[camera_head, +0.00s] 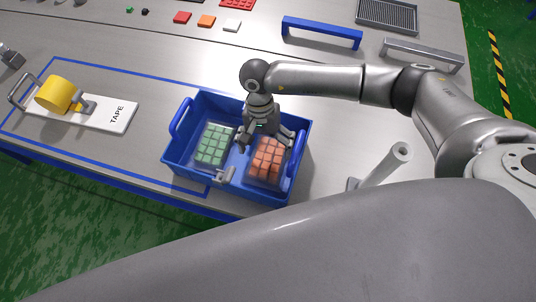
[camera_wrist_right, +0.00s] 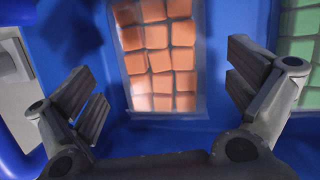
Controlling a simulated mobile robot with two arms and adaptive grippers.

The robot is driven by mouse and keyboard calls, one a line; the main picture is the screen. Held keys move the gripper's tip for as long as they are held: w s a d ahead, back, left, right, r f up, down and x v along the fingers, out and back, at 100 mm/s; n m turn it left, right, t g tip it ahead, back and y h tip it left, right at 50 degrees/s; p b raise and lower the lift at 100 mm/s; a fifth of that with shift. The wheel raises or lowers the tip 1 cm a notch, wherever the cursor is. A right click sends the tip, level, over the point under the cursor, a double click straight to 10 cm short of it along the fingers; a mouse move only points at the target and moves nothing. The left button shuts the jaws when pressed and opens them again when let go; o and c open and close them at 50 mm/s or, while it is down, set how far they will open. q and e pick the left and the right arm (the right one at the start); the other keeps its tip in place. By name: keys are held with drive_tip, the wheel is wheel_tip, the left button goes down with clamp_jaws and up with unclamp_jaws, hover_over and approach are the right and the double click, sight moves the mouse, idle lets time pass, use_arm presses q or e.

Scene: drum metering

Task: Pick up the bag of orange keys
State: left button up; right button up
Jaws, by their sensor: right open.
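The bag of orange keys (camera_head: 267,160) is a clear bag of orange square keys lying in the right part of a blue bin (camera_head: 186,176). It also shows in the right wrist view (camera_wrist_right: 160,55), between and beyond the fingers. My right gripper (camera_head: 265,140) reaches down into the bin over this bag. Its fingers (camera_wrist_right: 165,95) are spread wide, with nothing between them touching the bag that I can see. A bag of green keys (camera_head: 215,146) lies in the left part of the bin. My left gripper is not in view.
The blue bin's walls and handles (camera_head: 181,116) stand close around my right gripper. A tape dispenser with a yellow roll (camera_head: 55,95) stands on a white base at the left. Blue and grey handles (camera_head: 322,33) lie at the back. The table between dispenser and bin is clear.

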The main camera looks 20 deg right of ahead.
sight(268, 155)
drive_tip(key=shift+p+x, duration=0.5)
drive_tip(key=shift+x, duration=1.15)
drive_tip(key=shift+d, duration=0.1)
drive_tip(key=c, duration=0.8)
drive_tip(key=shift+w, duration=0.1)
drive_tip(key=shift+r, duration=0.15)
